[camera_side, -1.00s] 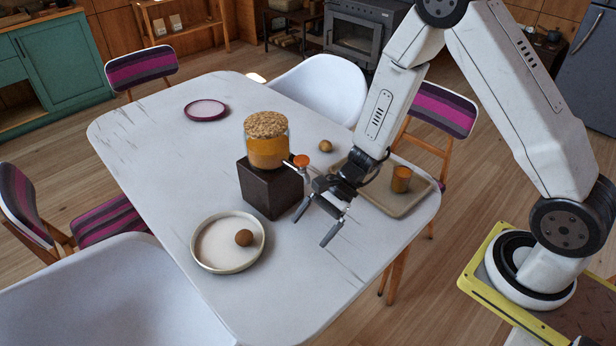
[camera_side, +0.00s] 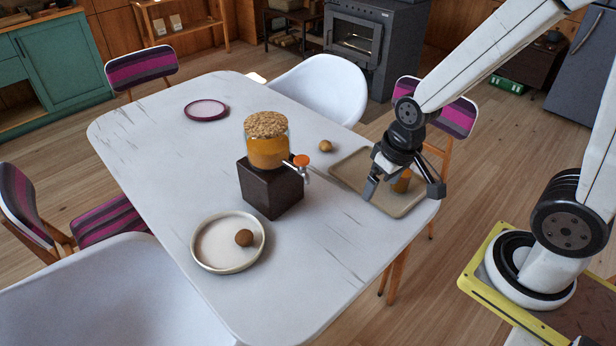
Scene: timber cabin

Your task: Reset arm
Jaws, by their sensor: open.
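My gripper (camera_side: 404,192) is open, with its fingers spread and pointing down over the tray (camera_side: 352,172) at the right end of the table. An orange-brown cup (camera_side: 402,181) stands on the tray, partly hidden behind my gripper. I cannot tell whether the cup lies between the fingers or just behind them. My gripper does not visibly hold anything.
A jar dispenser (camera_side: 267,150) with a tap (camera_side: 300,162) sits on a dark block (camera_side: 272,190). A round plate (camera_side: 208,256) holds a brown ball (camera_side: 244,238). Another ball (camera_side: 326,146) and a purple-rimmed plate (camera_side: 206,110) lie on the table (camera_side: 165,160). The front right tabletop is clear.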

